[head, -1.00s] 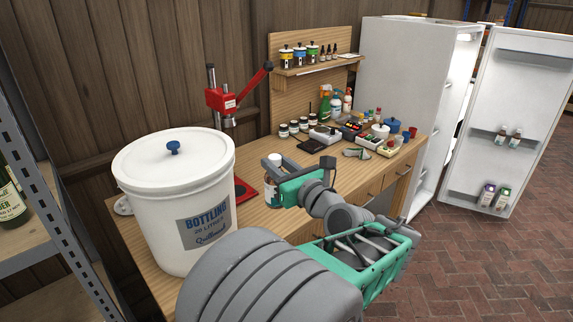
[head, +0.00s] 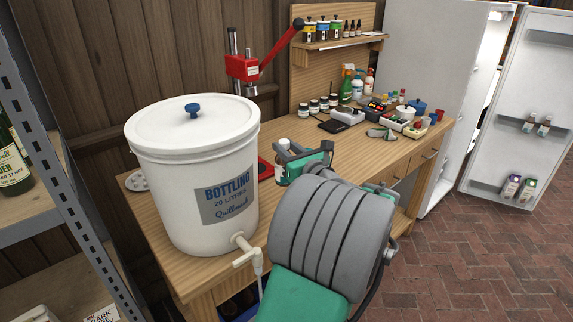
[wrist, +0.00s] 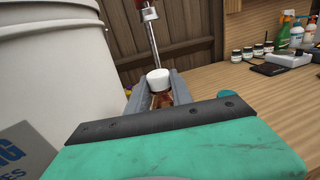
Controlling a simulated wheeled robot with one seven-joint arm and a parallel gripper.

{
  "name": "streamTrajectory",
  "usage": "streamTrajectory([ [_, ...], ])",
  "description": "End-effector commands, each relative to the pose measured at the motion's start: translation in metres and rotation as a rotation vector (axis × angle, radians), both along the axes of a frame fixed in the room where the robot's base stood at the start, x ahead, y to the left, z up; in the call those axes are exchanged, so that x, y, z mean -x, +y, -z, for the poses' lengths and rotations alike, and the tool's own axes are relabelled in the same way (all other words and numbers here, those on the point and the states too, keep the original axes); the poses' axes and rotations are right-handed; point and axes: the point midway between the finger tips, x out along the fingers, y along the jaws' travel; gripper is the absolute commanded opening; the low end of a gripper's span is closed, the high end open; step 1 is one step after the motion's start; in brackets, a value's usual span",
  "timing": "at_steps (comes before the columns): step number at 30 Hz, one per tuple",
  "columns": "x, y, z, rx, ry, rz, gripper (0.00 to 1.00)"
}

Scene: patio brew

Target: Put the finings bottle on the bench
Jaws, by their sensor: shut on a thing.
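The finings bottle (wrist: 161,98) is brown with a white cap and shows between my fingers in the wrist view. In the head view its white cap (head: 284,143) shows just right of the bottling bucket, with most of the bottle hidden by my gripper. My gripper (head: 286,158) is shut on the bottle, over the near part of the wooden bench (head: 345,155). I cannot tell whether the bottle's base touches the bench top.
The large white bottling bucket (head: 180,190) stands close to the left of my gripper. A red bench capper (head: 243,72) stands behind. Jars (head: 316,105), a black flat item (head: 331,126) and a scale (head: 347,116) are further right. Bench top right of my gripper is clear.

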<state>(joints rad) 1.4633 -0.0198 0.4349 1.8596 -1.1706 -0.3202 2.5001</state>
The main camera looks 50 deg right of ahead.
Motion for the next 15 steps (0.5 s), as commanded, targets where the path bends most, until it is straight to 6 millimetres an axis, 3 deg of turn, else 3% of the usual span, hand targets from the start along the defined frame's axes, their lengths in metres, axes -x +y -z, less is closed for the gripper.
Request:
streamTrajectory([
  [1,-0.007,-0.006,0.017,-0.009,0.001,-0.003,0.00],
  [3,-0.015,-0.014,0.028,-0.005,0.000,-0.003,0.00],
  [10,-0.028,-0.026,0.051,-0.004,0.000,-0.003,0.00],
  [15,-0.026,-0.026,0.077,-0.003,0.000,-0.002,0.00],
])
